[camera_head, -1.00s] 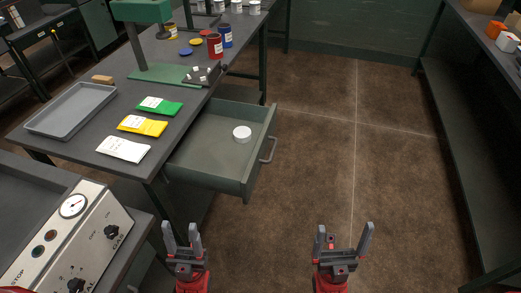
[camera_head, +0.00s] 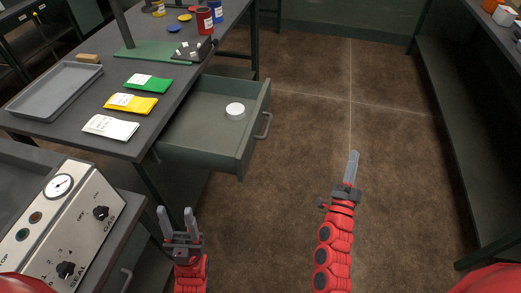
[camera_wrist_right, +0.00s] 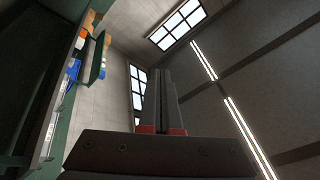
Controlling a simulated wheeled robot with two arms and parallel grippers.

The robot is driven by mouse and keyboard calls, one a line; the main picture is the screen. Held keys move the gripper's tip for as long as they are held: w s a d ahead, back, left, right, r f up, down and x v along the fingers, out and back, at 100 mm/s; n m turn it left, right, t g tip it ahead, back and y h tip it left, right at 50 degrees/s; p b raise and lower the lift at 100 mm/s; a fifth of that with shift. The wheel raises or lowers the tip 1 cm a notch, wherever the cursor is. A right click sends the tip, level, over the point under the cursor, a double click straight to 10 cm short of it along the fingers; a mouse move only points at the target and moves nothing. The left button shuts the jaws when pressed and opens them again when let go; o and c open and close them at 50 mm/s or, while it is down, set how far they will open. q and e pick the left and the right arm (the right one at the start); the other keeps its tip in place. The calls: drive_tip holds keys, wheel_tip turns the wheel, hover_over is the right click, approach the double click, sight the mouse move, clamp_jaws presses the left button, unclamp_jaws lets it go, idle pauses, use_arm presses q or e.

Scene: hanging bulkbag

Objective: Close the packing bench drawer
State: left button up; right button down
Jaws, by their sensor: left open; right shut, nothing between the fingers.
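The packing bench drawer (camera_head: 208,152) is green and stands pulled out of the dark bench (camera_head: 60,128) to the right. Its handle (camera_head: 263,125) is on the right-hand front panel. A white round item (camera_head: 235,110) lies inside. My left gripper (camera_head: 178,214) is open and empty, below the drawer in the picture and apart from it. My right gripper (camera_head: 352,163) is shut and empty, over the floor to the right of the drawer handle, pointing away from me. In the right wrist view, the right gripper (camera_wrist_right: 161,101) shows its fingers together against the ceiling and windows.
Green, yellow and white packets (camera_head: 132,104) and a grey tray (camera_head: 52,88) lie on the bench. A control panel (camera_head: 66,215) with a gauge and knobs is at lower left. Open floor (camera_head: 310,130) lies right of the drawer, up to a long shelf (camera_head: 455,140).

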drive_tip(key=w+a+f+g+y+b, duration=0.2)
drive_tip(key=w+a+f+y, duration=0.3)
drive_tip(key=a+f+y, duration=0.15)
drive_tip(key=s+a+n+g+y+b, duration=0.1)
drive_tip(key=a+n+g+y, duration=0.15)
drive_tip(key=a+y, duration=1.05)
drive_tip(key=w+a, duration=0.2)
drive_tip(key=w+a+h, duration=0.1)
drive_tip(key=w+a, duration=0.1)
drive_tip(key=w, duration=0.1)
drive_tip(key=w+a+g+h, duration=0.1)
drive_tip(key=w+a, duration=0.1)
drive_tip(key=w, duration=0.1)
drive_tip(key=shift+a+f+m+h, duration=0.2)
drive_tip(key=shift+f+m+h, duration=0.05)
drive_tip(key=shift+f, duration=0.15)
